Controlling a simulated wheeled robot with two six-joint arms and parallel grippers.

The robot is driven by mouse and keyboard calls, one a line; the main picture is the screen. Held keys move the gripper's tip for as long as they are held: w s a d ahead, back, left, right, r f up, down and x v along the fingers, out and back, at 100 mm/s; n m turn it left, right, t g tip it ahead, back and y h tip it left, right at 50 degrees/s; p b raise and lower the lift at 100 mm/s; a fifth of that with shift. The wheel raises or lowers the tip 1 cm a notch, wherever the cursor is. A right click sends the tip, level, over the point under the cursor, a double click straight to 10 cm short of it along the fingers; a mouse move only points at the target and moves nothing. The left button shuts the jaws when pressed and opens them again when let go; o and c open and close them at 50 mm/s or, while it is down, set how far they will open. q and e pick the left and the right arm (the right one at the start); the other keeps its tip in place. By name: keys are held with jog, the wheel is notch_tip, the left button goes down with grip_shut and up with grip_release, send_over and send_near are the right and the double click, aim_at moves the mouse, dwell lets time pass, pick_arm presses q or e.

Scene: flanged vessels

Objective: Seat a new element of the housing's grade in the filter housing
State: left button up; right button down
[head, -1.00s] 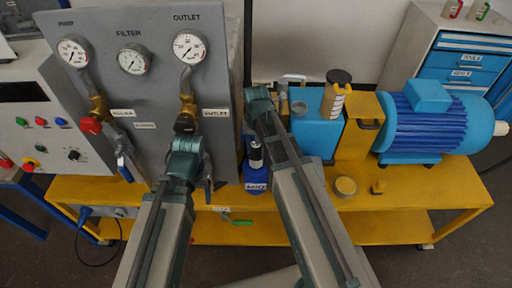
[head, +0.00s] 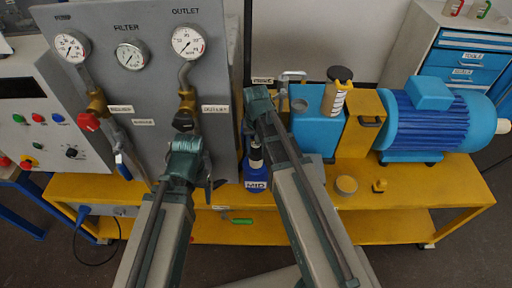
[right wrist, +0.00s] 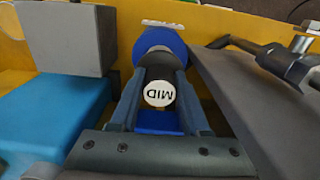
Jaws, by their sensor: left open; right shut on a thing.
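A blue filter housing (head: 257,186) with a MID label stands on the yellow bench, right of the grey panel. A dark element with a white top marked MID (right wrist: 159,93) sits between the fingers of my right gripper (right wrist: 160,100). The gripper is shut on it, with blue housing parts (right wrist: 158,42) showing behind it. In the head view the right arm partly covers the housing and element. I cannot tell how deep the element sits. My left gripper (head: 186,150) is open in front of the outlet pipe, its fingers mostly hidden by its own wrist.
The grey panel (head: 140,95) carries gauges, pipes and valves close to the left arm. A blue tank (head: 316,132) and blue motor (head: 430,120) stand to the right. A round yellow tin (head: 346,185) and small yellow part (head: 379,186) lie on the bench (head: 440,190).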

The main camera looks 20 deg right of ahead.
aim_at(256, 157)
jog(key=shift+f+b, duration=2.7)
jog(key=shift+f, duration=0.15)
jog(key=shift+c, duration=1.5)
grip_release()
jog(key=shift+r, duration=0.15)
notch_tip(256, 157, up, 14)
jog(key=p, duration=1.4)
jog(key=s+a+n+h, duration=0.1)
jog(key=s+a+n, duration=0.5)
jog(key=s+a, duration=0.4)
jog(key=s, duration=0.4)
jog(key=shift+a+n, duration=0.2)
jog(key=shift+n, duration=0.1)
